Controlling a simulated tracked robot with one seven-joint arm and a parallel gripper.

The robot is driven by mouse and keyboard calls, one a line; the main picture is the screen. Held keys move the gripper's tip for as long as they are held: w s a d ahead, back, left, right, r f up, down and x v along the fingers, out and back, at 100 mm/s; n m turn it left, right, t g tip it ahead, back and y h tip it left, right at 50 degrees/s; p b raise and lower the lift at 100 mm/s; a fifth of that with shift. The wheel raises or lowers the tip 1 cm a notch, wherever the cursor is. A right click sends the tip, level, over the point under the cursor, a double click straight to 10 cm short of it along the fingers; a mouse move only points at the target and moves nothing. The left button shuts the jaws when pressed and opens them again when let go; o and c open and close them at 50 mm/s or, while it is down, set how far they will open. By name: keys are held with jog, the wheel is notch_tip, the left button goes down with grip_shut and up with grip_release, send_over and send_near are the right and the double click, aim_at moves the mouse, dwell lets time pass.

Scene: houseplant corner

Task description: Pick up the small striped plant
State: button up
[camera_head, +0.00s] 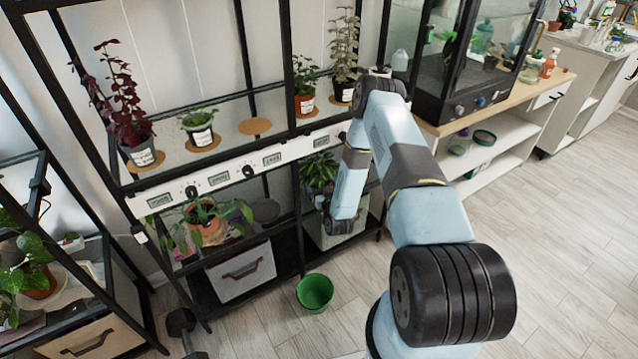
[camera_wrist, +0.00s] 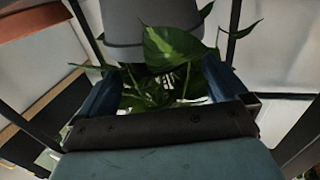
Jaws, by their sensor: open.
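In the wrist view, my gripper (camera_wrist: 165,68) is open, with one blue finger on each side of a leafy green plant (camera_wrist: 178,48). The plant has a large pale-marked leaf, and thinner leaves show between the fingers. A grey pot (camera_wrist: 128,22) is at the top of this view, just beyond the fingers; they do not close on it. In the head view, a small plant with narrow green leaves (camera_head: 318,168) sits on the lower shelf beside my arm. I cannot tell whether it is the one in the wrist view. My gripper is hidden there. I cannot make out clear stripes.
The black rack's upper shelf (camera_head: 235,142) holds several potted plants and an empty round cork mat (camera_head: 255,126). A grey bin (camera_head: 241,272) stands low in the rack. A green bucket (camera_head: 314,292) is on the floor. The floor at right is clear.

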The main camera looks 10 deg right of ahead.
jog(key=shift+w+r, duration=0.1)
jog(key=shift+w, duration=2.3)
jog(key=c, duration=1)
